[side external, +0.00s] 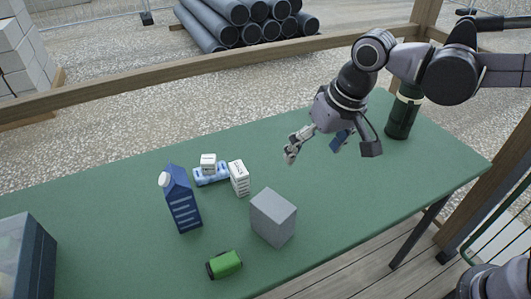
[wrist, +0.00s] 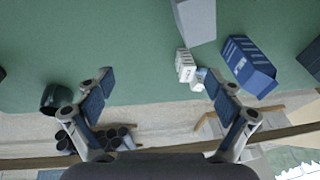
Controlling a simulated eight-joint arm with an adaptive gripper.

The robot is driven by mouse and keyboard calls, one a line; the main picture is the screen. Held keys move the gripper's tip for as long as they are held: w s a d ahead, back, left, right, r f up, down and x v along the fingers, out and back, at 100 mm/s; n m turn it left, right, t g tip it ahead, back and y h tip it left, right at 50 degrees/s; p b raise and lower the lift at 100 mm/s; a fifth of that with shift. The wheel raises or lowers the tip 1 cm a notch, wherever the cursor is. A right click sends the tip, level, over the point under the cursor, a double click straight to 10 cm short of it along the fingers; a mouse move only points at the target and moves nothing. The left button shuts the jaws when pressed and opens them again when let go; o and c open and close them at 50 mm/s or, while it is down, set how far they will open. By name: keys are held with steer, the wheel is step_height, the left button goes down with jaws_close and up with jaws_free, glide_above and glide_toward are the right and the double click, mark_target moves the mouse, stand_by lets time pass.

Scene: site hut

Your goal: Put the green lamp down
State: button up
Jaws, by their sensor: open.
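A small bright green cylinder with dark ends, which looks like the green lamp (side external: 228,263), lies on its side on the green table near the front edge in the side external view. I cannot make it out in the wrist view. My gripper (side external: 328,150) is open and empty above the back right part of the table, well apart from the lamp, up and to its right. In the wrist view my gripper (wrist: 155,88) shows its two fingers spread wide with nothing between them.
A grey box (side external: 272,218) stands between lamp and gripper. A blue carton (side external: 181,200), a white carton (side external: 239,178) and a small white box on a blue pack (side external: 212,178) stand left. A dark green flask (side external: 402,116) stands back right. A clear-sided case (side external: 28,258) is far left.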

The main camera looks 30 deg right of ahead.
steer(key=s+d+f+t, duration=0.1)
steer(key=s+d, duration=0.3)
steer(key=d, duration=0.5)
steer(key=s+d+f+t+h, duration=0.1)
steer(key=s+d+f+t, duration=0.1)
steer(key=d, duration=0.8)
steer(key=shift+s+d+t, duration=0.15)
steer(key=shift+s+t, duration=0.45)
steer(key=shift+s, duration=0.5)
